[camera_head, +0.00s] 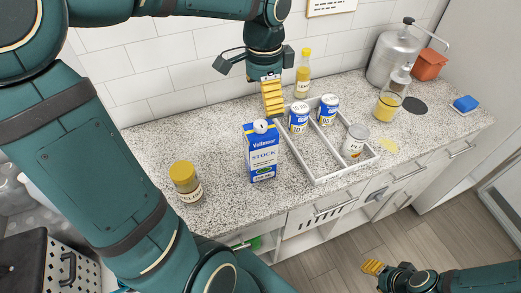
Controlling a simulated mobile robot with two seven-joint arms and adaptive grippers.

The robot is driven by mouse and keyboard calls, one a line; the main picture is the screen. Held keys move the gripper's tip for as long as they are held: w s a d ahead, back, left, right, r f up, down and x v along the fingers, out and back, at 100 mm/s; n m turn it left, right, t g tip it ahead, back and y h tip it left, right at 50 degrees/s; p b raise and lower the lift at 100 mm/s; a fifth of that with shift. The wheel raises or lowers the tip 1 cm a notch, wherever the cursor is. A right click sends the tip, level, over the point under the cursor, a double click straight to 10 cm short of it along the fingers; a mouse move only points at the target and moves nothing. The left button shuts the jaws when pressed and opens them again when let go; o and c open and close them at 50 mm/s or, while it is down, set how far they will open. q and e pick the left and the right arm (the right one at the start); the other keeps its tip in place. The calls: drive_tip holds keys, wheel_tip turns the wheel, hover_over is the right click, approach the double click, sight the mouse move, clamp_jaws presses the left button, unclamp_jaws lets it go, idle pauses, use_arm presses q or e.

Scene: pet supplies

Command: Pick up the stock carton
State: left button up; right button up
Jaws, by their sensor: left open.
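The stock carton (262,158) is a blue and white box with a white cap, standing upright on the speckled counter left of a divided tray. My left gripper (272,98) is above and behind the carton's top, with its yellow-padded finger pointing down. It is open and holds nothing that I can see; one finger largely hides the other. My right gripper (373,267) is low at the right, in front of the counter and far from the carton. Its yellow pads show, but their gap is not clear.
The white divided tray (318,180) holds several cans, close to the carton's right. A jar with a yellow lid (186,182) stands to the left. A yellow-capped bottle (303,75) stands behind the tray, near the tiled wall. Counter space between jar and carton is clear.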

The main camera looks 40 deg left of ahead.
sight(261, 123)
use_arm(q)
wheel_tip(261, 123, down, 6)
drive_tip(key=shift+r+b, duration=0.1)
drive_tip(key=shift+b, duration=0.35)
drive_tip(key=f, duration=0.2)
drive_tip(key=f+b, duration=0.1)
drive_tip(key=f, duration=0.1)
drive_tip(key=shift+s+a+f, duration=0.1)
drive_tip(key=shift+s+a, duration=0.1)
drive_tip(key=shift+a, duration=0.15)
drive_tip(key=shift+f, duration=0.55)
drive_tip(key=shift+w+r, duration=0.1)
drive_tip(key=c, duration=1.4)
